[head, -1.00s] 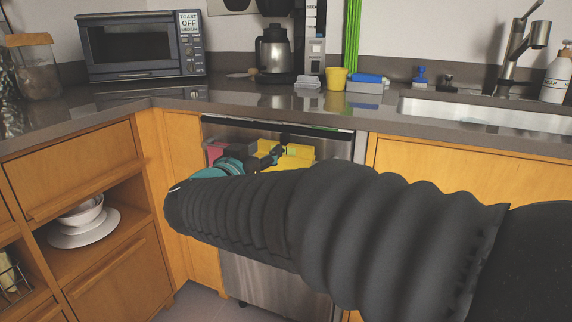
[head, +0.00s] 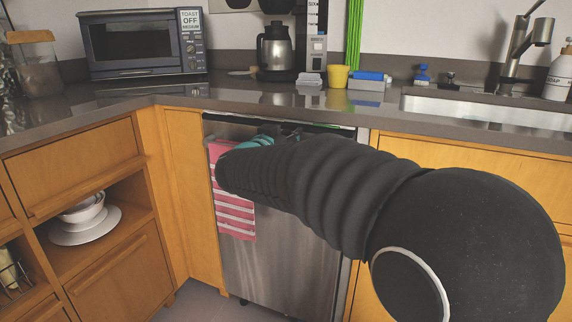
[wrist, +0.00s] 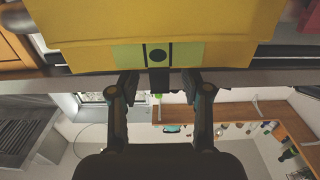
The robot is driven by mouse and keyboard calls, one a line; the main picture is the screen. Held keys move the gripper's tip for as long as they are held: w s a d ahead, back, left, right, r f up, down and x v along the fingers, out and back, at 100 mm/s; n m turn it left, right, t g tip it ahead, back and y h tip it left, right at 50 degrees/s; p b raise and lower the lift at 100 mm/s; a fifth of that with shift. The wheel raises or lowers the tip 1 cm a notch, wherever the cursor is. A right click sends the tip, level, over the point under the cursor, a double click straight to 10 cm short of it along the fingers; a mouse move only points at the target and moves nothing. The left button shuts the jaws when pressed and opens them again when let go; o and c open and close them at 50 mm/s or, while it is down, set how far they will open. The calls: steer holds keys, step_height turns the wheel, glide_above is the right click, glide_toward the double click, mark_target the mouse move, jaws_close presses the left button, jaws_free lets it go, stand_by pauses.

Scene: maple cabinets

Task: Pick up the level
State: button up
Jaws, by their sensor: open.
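A wide yellow body with a green panel and a dark round spot, which looks like the level (wrist: 85,22), fills the top of the wrist view. My gripper (wrist: 159,80) is open there, with its two dark fingers apart and their tips at the edge of the yellow body. I cannot tell whether they touch it. In the head view my gripper (head: 290,133) is mostly hidden behind my black arm, near the counter edge above the dishwasher. The level is not visible in the head view.
A pink striped towel (head: 235,210) hangs on the dishwasher front (head: 285,255). The counter (head: 240,98) above holds a toaster oven (head: 142,42), a coffee maker (head: 276,50), a yellow cup (head: 338,76) and a blue sponge-like block (head: 368,76). A sink (head: 480,108) lies right.

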steer(key=shift+w, duration=0.1)
jaws_close()
steer(key=shift+r, duration=0.15)
steer(key=shift+r, duration=0.6)
steer(key=r, duration=0.1)
steer(key=r+p, duration=0.1)
steer(key=r, duration=0.1)
steer(key=shift+d+r, duration=0.15)
steer(key=shift+d, duration=0.15)
steer(key=s+d+r+p, duration=0.4)
steer(key=s+d+r, duration=0.2)
steer(key=d+r, duration=0.3)
steer(key=shift+d+r, duration=0.15)
steer(key=shift+d, duration=0.1)
steer(key=shift+s, duration=0.1)
